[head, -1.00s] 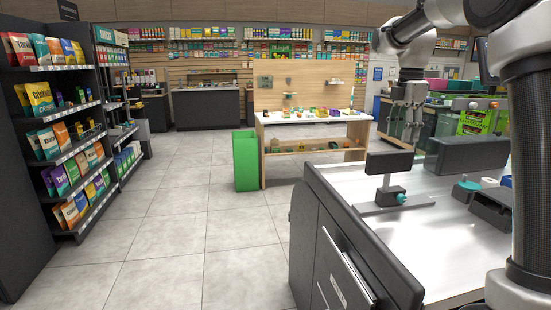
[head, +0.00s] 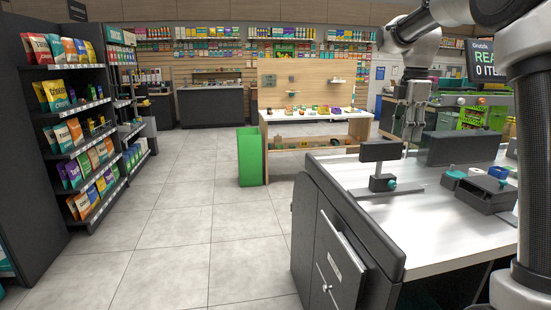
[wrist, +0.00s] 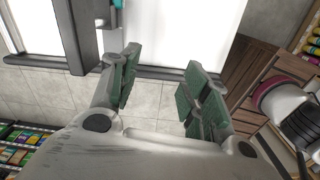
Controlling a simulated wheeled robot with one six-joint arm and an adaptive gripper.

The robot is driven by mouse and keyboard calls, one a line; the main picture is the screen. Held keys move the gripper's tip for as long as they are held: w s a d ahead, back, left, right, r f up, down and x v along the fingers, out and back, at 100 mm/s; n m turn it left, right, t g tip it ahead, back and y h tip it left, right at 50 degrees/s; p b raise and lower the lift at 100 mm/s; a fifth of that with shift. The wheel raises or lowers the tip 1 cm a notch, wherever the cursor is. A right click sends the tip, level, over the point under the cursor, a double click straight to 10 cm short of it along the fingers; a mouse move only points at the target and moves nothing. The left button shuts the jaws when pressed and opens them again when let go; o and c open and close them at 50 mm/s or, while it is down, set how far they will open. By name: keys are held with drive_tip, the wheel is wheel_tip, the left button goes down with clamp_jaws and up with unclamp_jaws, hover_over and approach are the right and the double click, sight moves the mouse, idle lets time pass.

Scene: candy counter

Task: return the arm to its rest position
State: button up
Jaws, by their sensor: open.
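My gripper (head: 413,122) hangs pointing down at the far edge of the white-topped counter (head: 390,228) in the head view. In the wrist view my gripper (wrist: 161,88) shows two green-padded fingers spread apart with nothing between them. Below the fingers are the counter's edge and the tiled floor. My arm comes in from the right side of the head view and is bent, with its wrist above the gripper.
A small dark stand (head: 381,165) and a black device (head: 480,190) are on the counter. A green bin (head: 250,157) stands by a wooden display table (head: 318,117). Stocked shelves (head: 75,130) line the left. The tiled floor between is clear.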

drive_tip(key=s+f+m+t, duration=0.2)
drive_tip(key=s+m, duration=0.7)
drive_tip(key=s, duration=0.7)
drive_tip(key=s+f+m+t, duration=0.2)
drive_tip(key=s+f+m, duration=0.2)
drive_tip(key=s+m, duration=0.5)
drive_tip(key=s, duration=0.7)
drive_tip(key=shift+s+a+f, duration=0.2)
drive_tip(key=shift+s+a, duration=0.1)
drive_tip(key=shift+s, duration=0.1)
